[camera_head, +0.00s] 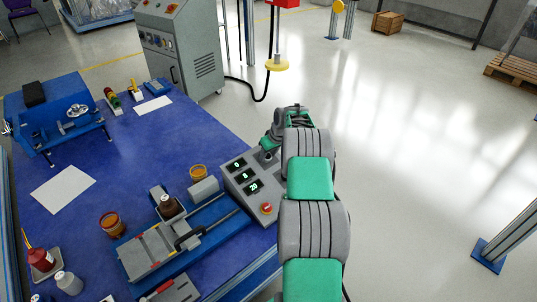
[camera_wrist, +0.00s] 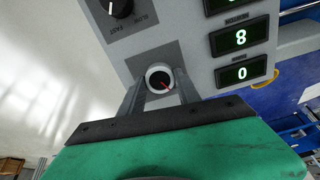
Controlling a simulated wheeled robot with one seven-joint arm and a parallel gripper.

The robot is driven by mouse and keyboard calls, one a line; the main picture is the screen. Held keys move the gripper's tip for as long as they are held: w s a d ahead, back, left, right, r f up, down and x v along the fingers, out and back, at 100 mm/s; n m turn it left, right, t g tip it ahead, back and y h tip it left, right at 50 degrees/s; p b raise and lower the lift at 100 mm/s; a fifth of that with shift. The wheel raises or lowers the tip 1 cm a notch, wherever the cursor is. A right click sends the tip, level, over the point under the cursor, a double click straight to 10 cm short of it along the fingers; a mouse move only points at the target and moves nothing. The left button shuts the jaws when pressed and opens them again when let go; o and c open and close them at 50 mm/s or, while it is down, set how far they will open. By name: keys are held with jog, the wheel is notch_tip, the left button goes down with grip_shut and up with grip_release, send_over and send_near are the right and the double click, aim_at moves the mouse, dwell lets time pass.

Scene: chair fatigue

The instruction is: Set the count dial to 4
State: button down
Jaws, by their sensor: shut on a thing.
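The control panel (camera_head: 232,185) is a grey sloped box at the table's right edge, with green displays reading 0, 8 and 20 from far to near. The middle display reads 8 (camera_wrist: 240,38). My gripper (camera_wrist: 158,88) is shut on this dial, one finger on each side. In the head view my gripper (camera_head: 268,151) is at the panel's far end. Any label of the held dial is hidden.
A black knob (camera_wrist: 120,7) marked slow and fast is on the same panel. A red button (camera_head: 266,208) is at the panel's near end. A blue fixture (camera_head: 185,235) and amber cups (camera_head: 198,172) stand left of the panel.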

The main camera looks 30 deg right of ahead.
jog(key=m, duration=0.6)
jog(key=shift+m+p, duration=0.55)
jog(key=shift+m, duration=2.05)
jog(key=c, duration=0.9)
grip_release()
jog(key=shift+o, duration=0.2)
jog(key=v, duration=0.7)
jog(key=shift+r+p, duration=0.4)
jog(key=shift+p, duration=0.05)
jog(key=shift+s+r, duration=0.1)
jog(key=shift+s, duration=0.05)
